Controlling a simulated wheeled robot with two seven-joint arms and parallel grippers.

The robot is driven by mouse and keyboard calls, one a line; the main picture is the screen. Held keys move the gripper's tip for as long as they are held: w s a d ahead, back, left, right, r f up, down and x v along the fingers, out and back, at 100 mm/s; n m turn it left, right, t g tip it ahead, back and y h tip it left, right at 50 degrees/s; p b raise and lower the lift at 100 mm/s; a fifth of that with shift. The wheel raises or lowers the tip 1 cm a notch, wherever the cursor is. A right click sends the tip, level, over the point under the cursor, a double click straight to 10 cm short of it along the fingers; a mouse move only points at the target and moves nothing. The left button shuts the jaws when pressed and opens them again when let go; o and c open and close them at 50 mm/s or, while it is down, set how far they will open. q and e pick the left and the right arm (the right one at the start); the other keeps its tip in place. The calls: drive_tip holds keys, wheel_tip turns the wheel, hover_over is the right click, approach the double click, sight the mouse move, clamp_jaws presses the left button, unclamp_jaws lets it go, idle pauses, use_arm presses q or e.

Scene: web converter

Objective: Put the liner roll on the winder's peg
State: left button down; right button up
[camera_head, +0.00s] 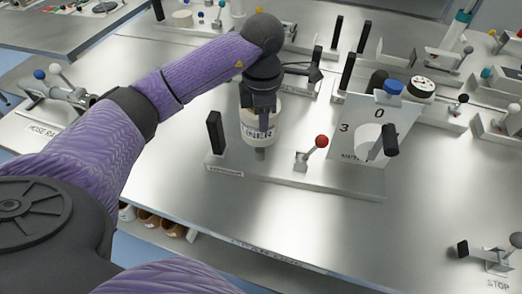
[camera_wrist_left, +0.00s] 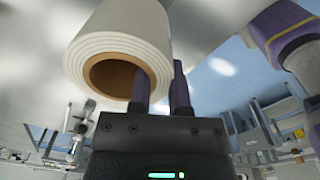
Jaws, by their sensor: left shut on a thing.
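The liner roll (camera_head: 262,131) is a cream-white cylinder with a dark printed label. My left gripper (camera_head: 262,112) points down from above and is shut on it. In the left wrist view the roll (camera_wrist_left: 110,35) shows thick white layers around a brown core; one finger of the gripper (camera_wrist_left: 160,92) appears to reach into the core, the other is outside. A short grey peg (camera_head: 260,154) shows directly below the roll on the winder's base plate (camera_head: 290,176). I cannot tell whether the roll touches the peg; no peg tip shows inside the core. My right gripper is not in view.
On the winder, a black upright block (camera_head: 214,132) stands left of the roll and a red-knobbed lever (camera_head: 321,142) right of it. The metal table front (camera_head: 330,230) is clear.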

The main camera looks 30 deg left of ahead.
sight(262, 143)
use_arm(q)
wheel_tip(262, 143, down, 9)
drive_tip(key=shift+f+b, duration=0.1)
drive_tip(key=shift+b, duration=0.45)
drive_tip(key=shift+f, duration=0.1)
drive_tip(key=c, duration=0.6)
unclamp_jaws()
drive_tip(key=shift+r, duration=0.2)
wheel_tip(262, 143, up, 12)
drive_tip(key=shift+p, duration=0.65)
